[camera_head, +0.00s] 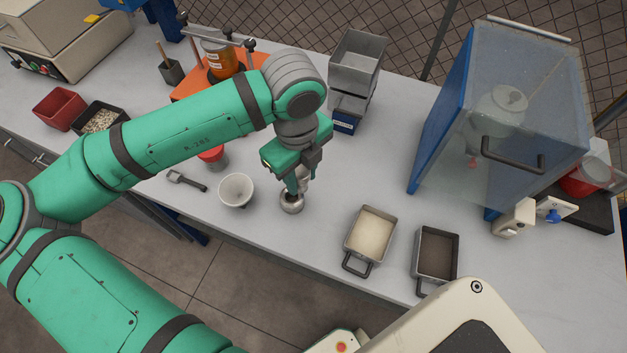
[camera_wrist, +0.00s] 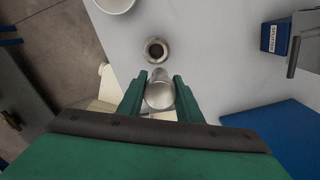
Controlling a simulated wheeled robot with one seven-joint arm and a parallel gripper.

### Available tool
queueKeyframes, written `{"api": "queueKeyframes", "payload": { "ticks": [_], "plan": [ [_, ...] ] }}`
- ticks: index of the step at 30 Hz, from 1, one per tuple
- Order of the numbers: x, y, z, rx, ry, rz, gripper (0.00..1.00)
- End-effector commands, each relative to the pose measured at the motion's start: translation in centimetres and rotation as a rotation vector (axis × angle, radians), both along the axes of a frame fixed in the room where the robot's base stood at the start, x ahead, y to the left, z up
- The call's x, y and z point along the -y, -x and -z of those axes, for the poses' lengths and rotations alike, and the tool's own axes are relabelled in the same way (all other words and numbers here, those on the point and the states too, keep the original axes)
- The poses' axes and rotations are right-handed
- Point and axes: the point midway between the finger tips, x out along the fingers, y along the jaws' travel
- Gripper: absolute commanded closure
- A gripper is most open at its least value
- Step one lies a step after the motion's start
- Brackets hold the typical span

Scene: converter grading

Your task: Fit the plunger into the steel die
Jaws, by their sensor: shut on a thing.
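The steel die (camera_head: 291,203) is a small round metal piece standing on the bench below my gripper (camera_head: 298,186). In the wrist view the die (camera_wrist: 157,51) shows its dark round opening, ahead of my fingertips. My gripper (camera_wrist: 159,84) is shut on the plunger (camera_wrist: 160,95), a shiny steel cylinder with its round top facing the wrist camera. The plunger is outside the die's opening in the wrist view. In the head view my fingers and wrist hide much of the plunger, so its lower end and exact height above the die cannot be told.
A white bowl (camera_head: 236,190) stands just left of the die, with a dark-handled tool (camera_head: 187,181) beyond it. A pan of pale powder (camera_head: 348,240) and a brown-filled pan (camera_head: 417,262) lie to the right. A blue-framed clear cabinet (camera_head: 440,110) stands farther right.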

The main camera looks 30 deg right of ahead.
Motion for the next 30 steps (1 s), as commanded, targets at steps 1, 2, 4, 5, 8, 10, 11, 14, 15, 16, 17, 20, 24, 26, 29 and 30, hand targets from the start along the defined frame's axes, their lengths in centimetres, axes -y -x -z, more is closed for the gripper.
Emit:
{"api": "queueKeyframes", "payload": {
  "ticks": [1,2,4,5,8,10,11,14,15,16,17,20,24,26,29,30],
  "plan": [
    [-0.2,-0.4,0.2,-0.004,0.001,0.052,1.00],
    [-0.3,-0.7,0.3,-0.005,0.000,0.088,1.00],
    [-0.7,-1.2,0.5,-0.005,-0.004,0.165,1.00],
    [-0.8,-1.4,0.6,-0.007,-0.004,0.195,1.00],
    [-1.2,-2.0,0.8,-0.009,-0.008,0.277,1.00],
    [-1.3,-2.3,0.9,-0.010,-0.009,0.319,1.00],
    [-1.4,-2.4,0.9,-0.011,-0.009,0.332,1.00],
    [-1.5,-2.5,1.0,-0.011,-0.011,0.361,1.00],
    [-1.6,-2.6,1.1,-0.012,-0.012,0.367,1.00],
    [-1.6,-2.6,1.2,-0.012,-0.012,0.370,1.00],
    [-1.6,-2.6,1.3,-0.012,-0.012,0.371,1.00],
    [-1.6,-2.6,1.9,-0.011,-0.013,0.370,1.00],
    [-1.6,-2.5,3.0,-0.013,-0.013,0.370,1.00],
    [-1.5,-2.6,3.5,-0.012,-0.012,0.370,1.00],
    [-1.6,-2.5,4.2,-0.013,-0.012,0.369,1.00],
    [-1.6,-2.6,4.5,-0.012,-0.013,0.369,1.00]
  ]
}}
